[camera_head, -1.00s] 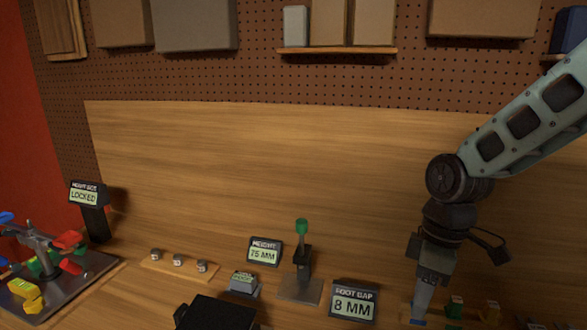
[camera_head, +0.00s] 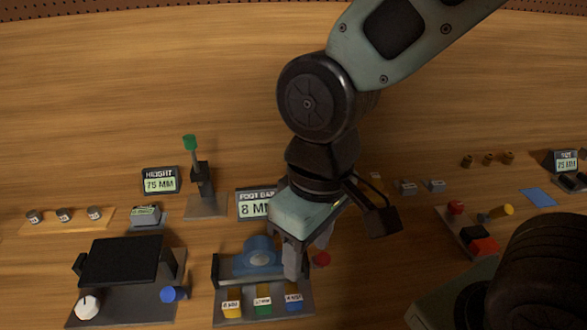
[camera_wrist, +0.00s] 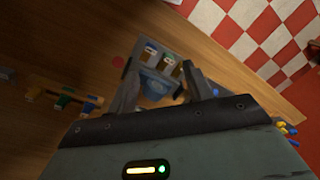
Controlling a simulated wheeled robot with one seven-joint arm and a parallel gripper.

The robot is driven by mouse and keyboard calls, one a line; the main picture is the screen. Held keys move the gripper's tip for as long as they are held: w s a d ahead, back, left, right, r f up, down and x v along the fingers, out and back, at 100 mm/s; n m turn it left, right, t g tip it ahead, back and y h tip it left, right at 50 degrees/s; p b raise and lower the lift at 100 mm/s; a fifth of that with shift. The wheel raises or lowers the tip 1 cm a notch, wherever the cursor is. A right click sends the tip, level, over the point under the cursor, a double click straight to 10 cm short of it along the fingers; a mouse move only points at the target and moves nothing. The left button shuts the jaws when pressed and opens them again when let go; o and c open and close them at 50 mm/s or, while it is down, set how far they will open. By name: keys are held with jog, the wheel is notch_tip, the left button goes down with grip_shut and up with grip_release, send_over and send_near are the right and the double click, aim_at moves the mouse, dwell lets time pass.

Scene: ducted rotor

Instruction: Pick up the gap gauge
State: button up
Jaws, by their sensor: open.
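My gripper (camera_head: 308,258) is open and points down over the right part of a grey fixture (camera_head: 222,285). The fixture carries a blue rounded part (camera_head: 260,250) and a row of labelled yellow (camera_head: 232,306), green (camera_head: 263,302) and blue (camera_head: 294,298) pieces. In the wrist view, the blue part (camera_wrist: 156,83) shows between the open fingers (camera_wrist: 163,92), with nothing visibly gripped. No piece carries a readable gap gauge name, so I cannot tell which one it is. A FOOT GAP display (camera_head: 253,204) stands behind, partly covered by my gripper.
A HEIGHT display (camera_head: 160,181) and a green-topped stand (camera_head: 191,168) are at the back left. A black-topped device (camera_head: 122,262) stands left of the fixture. A red knob (camera_head: 322,259) is close to my fingers. Small blocks (camera_head: 437,185) stand behind right.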

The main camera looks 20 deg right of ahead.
jog(key=w+d+f+m+y+b, duration=0.1)
jog(key=w+d+m, duration=0.2)
jog(key=w+m, duration=0.45)
jog(key=w+d+m+y+b, duration=0.1)
jog(key=w+d+m, duration=0.2)
jog(key=w+m, duration=0.45)
jog(key=w+d+f+m+t+y+b, duration=0.1)
jog(key=w+d+m, duration=0.55)
jog(key=d, duration=0.25)
jog(key=w+d+f+m+b, duration=0.1)
jog(key=w+d+m, duration=0.5)
jog(key=d, duration=0.4)
jog(key=shift+n, duration=0.35)
jog(key=p+x, duration=0.1)
jog(key=x, duration=0.4)
jog(key=w+p+x, duration=0.1)
jog(key=x, duration=0.4)
jog(key=w+a+p+x, duration=0.1)
jog(key=p+x, duration=0.1)
jog(key=x, duration=0.4)
jog(key=shift+r, duration=0.15)
jog(key=shift+w+a+f, duration=0.1)
jog(key=shift+a+f, duration=0.05)
jog(key=shift+f, duration=0.4)
jog(key=c, duration=1.1)
